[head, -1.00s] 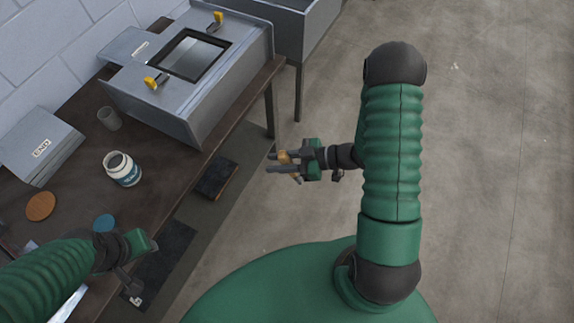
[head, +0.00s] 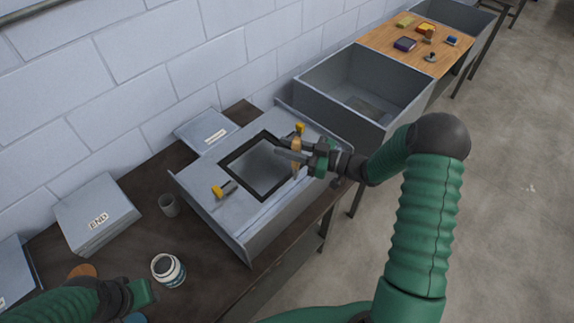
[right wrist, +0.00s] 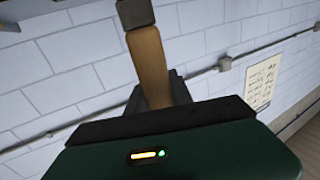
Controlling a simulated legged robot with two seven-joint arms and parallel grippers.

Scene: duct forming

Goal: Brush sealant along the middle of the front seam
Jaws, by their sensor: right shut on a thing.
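The grey sheet-metal duct (head: 205,206) lies on the dark workbench, with a black-framed rectangular opening in its top. Its front side faces the bench's near edge; I cannot make out any sealant on its front seam. My right gripper (head: 279,148) is over the right part of the duct, shut on the brush (head: 296,146). The brush's tan handle (right wrist: 150,62) and grey collar show in the right wrist view; its bristles cannot be made out. An open white jar with a blue label (head: 168,271) stands left of the duct. My left gripper (head: 143,292) is near the jar; its fingers are unclear.
Two yellow-handled clamps, left (head: 219,191) and right (head: 300,129), sit on the duct. A grey cup (head: 168,205) and stacked grey pieces (head: 95,214) stand left on the workbench (head: 204,287). A large grey bin (head: 340,100) is beyond, then a wooden table (head: 385,38) with small items.

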